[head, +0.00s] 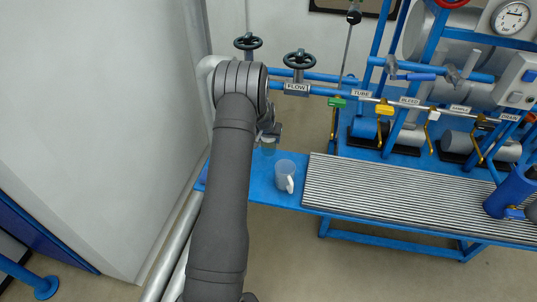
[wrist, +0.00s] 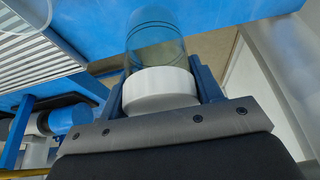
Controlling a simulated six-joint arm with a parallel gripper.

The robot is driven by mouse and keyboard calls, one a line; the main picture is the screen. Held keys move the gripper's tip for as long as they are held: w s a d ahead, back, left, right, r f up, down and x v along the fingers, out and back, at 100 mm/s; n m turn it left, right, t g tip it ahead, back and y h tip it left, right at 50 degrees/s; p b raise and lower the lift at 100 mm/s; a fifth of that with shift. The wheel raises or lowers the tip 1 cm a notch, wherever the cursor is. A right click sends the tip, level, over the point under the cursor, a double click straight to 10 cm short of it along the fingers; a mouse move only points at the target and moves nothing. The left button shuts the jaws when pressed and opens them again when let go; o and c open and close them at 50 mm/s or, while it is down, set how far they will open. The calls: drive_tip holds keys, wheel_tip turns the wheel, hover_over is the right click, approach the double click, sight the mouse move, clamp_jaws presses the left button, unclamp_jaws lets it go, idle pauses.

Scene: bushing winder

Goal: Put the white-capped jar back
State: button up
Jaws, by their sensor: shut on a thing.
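The white-capped jar (wrist: 158,88) has a clear glass body and a white lid. In the wrist view it sits between the two blue fingers of my gripper (wrist: 162,92), which is shut on it at the cap. The glass body points away from the gripper, over the blue shelf (wrist: 205,10). In the head view my gripper (head: 270,133) is at the left end of the blue shelf (head: 262,190), with the jar's glass (head: 268,147) just below it, mostly hidden by my arm. I cannot tell whether the jar touches the shelf.
A ribbed grey mat (head: 400,199) covers the shelf farther right. Pipes with dark handwheels (head: 299,60) run behind. A grey wall (head: 110,110) is at left.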

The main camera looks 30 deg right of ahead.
sight(267, 139)
drive_tip(key=shift+f, duration=3.2)
drive_tip(key=shift+f, duration=0.1)
drive_tip(key=o, duration=1)
drive_tip(key=shift+f, duration=0.1)
drive_tip(key=v, duration=1.2)
drive_tip(key=shift+r, duration=0.2)
drive_tip(key=shift+f, duration=0.1)
